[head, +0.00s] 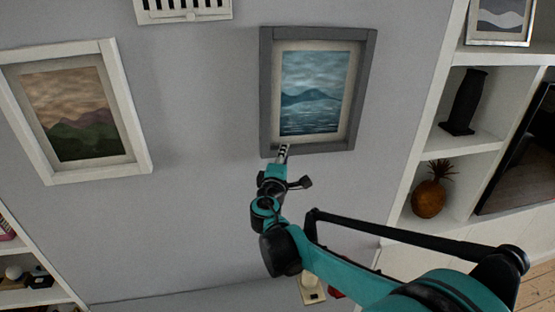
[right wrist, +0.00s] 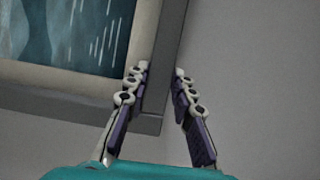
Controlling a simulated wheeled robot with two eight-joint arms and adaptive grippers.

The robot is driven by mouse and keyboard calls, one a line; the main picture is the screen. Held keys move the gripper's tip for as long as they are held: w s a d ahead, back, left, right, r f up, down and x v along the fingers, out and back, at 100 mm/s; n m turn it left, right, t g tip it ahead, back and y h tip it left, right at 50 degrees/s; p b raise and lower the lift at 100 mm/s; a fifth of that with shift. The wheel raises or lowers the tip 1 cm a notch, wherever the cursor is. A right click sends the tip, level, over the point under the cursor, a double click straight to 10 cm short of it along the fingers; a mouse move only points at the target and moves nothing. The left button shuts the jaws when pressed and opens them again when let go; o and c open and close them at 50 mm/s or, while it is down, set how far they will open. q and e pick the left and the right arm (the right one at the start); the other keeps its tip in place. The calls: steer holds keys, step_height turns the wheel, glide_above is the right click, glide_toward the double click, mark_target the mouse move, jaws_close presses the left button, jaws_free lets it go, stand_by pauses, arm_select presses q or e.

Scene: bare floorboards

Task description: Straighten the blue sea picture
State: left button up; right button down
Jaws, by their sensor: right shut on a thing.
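The blue sea picture (head: 310,95) hangs on the grey wall in a grey frame (head: 368,75), at the upper middle of the head view. It looks close to upright, though the slanted view makes a small tilt hard to judge. My right gripper (head: 284,150) is at the frame's lower edge, left of its middle. In the right wrist view, a frame bar (right wrist: 166,60) near a corner runs between the fingers of my right gripper (right wrist: 162,80), which is shut on it. Part of the picture (right wrist: 75,35) shows left of the fingers. My left gripper is not in view.
A green and brown landscape picture (head: 68,118) in a white frame hangs to the left. A white vent (head: 183,10) is above. White shelves (head: 425,150) with a black vase (head: 463,102) and a pineapple (head: 432,190) stand right. The wall between the pictures is clear.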

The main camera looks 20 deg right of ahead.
steer(key=shift+s+d+f, duration=0.1)
steer(key=shift+d+f, duration=0.1)
steer(key=shift+d, duration=0.05)
steer(key=c, duration=1.3)
jaws_free()
steer(key=v, duration=1.2)
steer(key=shift+f, duration=0.1)
